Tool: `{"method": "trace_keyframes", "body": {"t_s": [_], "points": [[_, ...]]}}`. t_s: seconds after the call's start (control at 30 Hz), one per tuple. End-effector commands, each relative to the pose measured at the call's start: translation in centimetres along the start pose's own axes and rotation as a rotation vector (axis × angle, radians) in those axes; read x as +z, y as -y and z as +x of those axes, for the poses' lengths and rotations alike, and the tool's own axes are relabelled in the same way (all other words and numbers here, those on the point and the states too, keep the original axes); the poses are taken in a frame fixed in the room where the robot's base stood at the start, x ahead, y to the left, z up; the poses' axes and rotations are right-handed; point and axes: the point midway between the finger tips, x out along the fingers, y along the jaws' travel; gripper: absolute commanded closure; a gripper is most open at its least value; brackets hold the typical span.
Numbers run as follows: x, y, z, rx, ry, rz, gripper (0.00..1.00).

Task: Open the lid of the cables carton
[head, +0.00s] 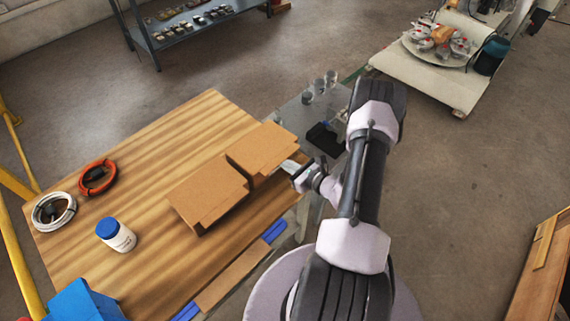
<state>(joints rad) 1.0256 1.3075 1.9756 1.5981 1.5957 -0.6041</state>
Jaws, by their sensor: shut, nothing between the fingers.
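A brown cardboard carton sits near the front right edge of the wooden table. Two top panels show, a left panel (208,187) and a right panel (262,148), with a narrow dark gap between them. I cannot see inside the carton or read any label on it. My gripper (288,166) is shut and empty. It is at the carton's right side, close to the near edge of the right panel. I cannot tell whether it touches the cardboard.
On the wooden table (150,140) lie an orange cable coil (97,177) and a white cable coil (53,212). A white jar (116,236) with a blue lid stands left of the carton. A blue bin (82,302) is at the lower left. A glass-topped surface (300,118) holds small items behind.

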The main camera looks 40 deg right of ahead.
Motion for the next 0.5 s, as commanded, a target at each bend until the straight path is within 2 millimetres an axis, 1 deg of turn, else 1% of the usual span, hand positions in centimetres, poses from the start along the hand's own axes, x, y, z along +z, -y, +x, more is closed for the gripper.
{"method": "trace_keyframes", "body": {"t_s": [0.17,0.3,0.5], "points": [[0.6,0.0,-0.2,0.0,0.0,0.0,1.0],[0.7,0.0,-0.1,0.0,0.0,0.0,1.0],[1.9,0.0,0.1,0.0,0.0,0.001,1.0]]}}
